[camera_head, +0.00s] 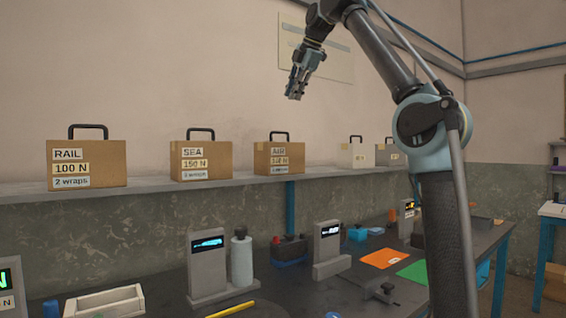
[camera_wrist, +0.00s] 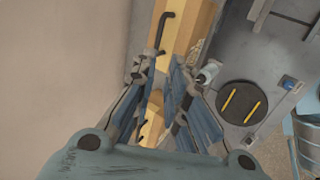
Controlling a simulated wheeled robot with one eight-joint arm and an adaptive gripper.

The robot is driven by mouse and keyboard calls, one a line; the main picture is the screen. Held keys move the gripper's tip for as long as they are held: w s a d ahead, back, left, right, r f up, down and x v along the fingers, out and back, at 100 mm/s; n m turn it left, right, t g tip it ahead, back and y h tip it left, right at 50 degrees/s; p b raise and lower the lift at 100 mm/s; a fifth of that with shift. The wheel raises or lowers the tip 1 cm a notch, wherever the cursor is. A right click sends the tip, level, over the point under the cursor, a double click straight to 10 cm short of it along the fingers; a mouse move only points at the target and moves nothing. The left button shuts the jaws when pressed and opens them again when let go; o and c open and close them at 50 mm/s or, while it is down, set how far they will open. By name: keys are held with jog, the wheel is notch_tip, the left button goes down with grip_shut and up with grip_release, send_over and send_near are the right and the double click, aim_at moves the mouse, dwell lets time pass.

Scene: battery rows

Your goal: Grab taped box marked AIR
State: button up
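The box marked AIR (camera_head: 279,158) is a brown carton with a dark handle on top and white and tan labels on its front. It stands upright on the wall shelf, right of the SEA box. Its lower labels are too small to read surely. My gripper (camera_head: 296,97) hangs above it and a little to the right, apart from it. In the wrist view my gripper (camera_wrist: 163,64) has its fingers spread, with nothing held. A brown box with a black handle (camera_wrist: 181,32) lies beyond the fingertips, and another brown box shows between the fingers. I cannot read their labels there.
The RAIL box (camera_head: 87,164) and SEA box (camera_head: 201,156) stand left on the shelf (camera_head: 150,193). Two pale boxes (camera_head: 356,153) stand further right. Below is a dark workbench (camera_head: 290,290) with grey display stands, a bottle and coloured mats. The wall is close behind the shelf.

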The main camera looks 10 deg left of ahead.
send_near(280, 133)
jog(key=x, duration=0.5)
jog(key=shift+w+a, duration=0.15)
jog(key=shift+w+x, duration=0.15)
jog(key=shift+x, duration=1.15)
jog(key=shift+w+x, duration=0.1)
jog(key=shift+x, duration=1.25)
grip_shut()
